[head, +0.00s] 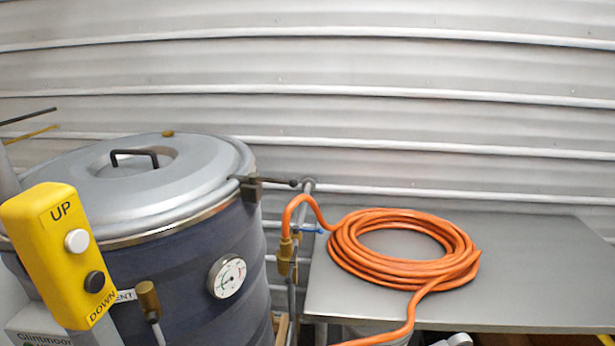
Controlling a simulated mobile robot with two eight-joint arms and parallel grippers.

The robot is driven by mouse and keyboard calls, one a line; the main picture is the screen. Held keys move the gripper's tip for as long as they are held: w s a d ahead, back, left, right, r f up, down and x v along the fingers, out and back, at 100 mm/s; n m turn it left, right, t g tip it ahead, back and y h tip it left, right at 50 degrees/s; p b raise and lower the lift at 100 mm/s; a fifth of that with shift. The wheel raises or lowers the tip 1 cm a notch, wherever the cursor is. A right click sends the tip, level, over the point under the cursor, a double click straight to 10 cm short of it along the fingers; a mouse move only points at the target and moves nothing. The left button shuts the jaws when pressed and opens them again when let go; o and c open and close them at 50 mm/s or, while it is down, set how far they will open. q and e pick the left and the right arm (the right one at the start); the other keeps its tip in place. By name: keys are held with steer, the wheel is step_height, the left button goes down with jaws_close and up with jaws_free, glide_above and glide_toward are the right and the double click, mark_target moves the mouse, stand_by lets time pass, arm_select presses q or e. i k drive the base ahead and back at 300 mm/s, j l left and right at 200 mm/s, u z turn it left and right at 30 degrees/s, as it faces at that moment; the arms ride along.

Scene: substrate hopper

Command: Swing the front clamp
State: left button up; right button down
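A dark blue drum-shaped hopper (185,270) stands at the left with a grey domed lid (215,165) seated on it. The lid has a dark bar handle (135,153). A dark clamp (250,188) sits at the lid's right rim, its thin bar pointing right. I see no clamp on the visible near rim; the yellow control box hides part of that rim. A brass knob (148,297) on a metal stem stands in front of the drum, beside a partly hidden label ending in "ENT". Neither gripper is recognisable in the head view.
The yellow UP/DOWN control box (55,245) stands close at the lower left. A round dial gauge (227,277) is on the drum. A coiled orange hose (400,250) lies on the grey table (540,270), running to a brass fitting (286,255). The table's right part is clear.

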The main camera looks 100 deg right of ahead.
mark_target(254, 178)
steer(key=k+z, duration=0.1)
steer(key=z, duration=2.85)
